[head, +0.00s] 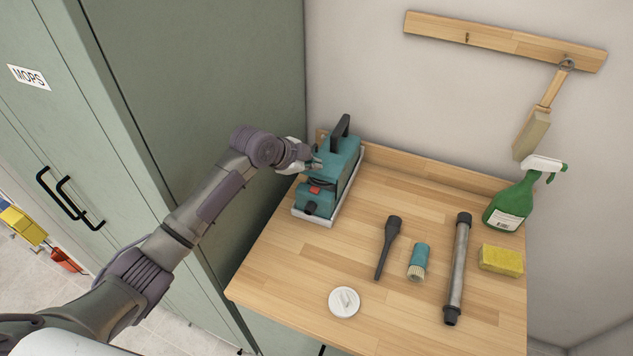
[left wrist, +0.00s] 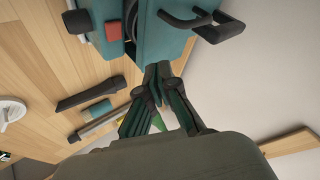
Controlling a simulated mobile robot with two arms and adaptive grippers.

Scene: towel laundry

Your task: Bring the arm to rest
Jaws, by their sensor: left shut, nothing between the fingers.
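My left arm reaches in from the left in the head view, and its gripper (head: 312,160) is beside the teal machine (head: 325,188), at the machine's left side. In the left wrist view the two fingers (left wrist: 158,72) are together with nothing between them, just below the teal machine body (left wrist: 165,35). I cannot tell whether the fingertips touch it. The machine has a black handle and a red button, and sits on a pale tray (head: 312,218) at the back left of the wooden table. My right gripper is not in view.
On the table (head: 285,275) lie a black nozzle (head: 388,245), a teal brush (head: 418,262), a grey tube (head: 458,270), a white disc (head: 344,302) and a yellow sponge (head: 500,260). A green spray bottle (head: 510,205) stands at right. Green cabinet (head: 210,90) stands left; a brush (head: 535,125) hangs from the wall rail.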

